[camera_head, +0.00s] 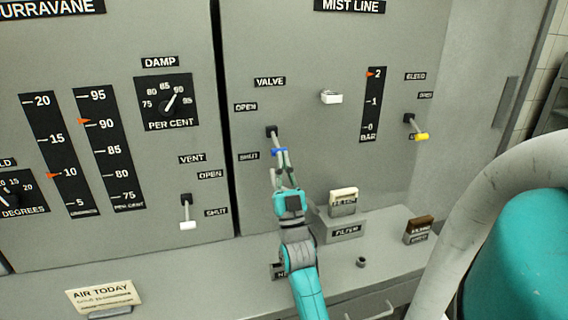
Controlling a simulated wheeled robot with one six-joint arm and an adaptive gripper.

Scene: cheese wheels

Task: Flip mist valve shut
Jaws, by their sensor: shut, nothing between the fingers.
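The mist valve lever (273,138) is on the right-hand grey panel, under the VALVE label (270,82). It has a dark pivot and a blue tip (279,152). The lever slants downward, and its blue tip is about level with the SHUT label (249,156), below the OPEN label (245,107). My gripper (283,154) is shut with nothing held. Its fingertips are at the blue tip and partly overlap it in the view. I cannot tell whether they touch it.
A white-tipped vent lever (187,224) points down at left. A white knob (331,97) and a yellow-tipped lever (421,136) are to the right.

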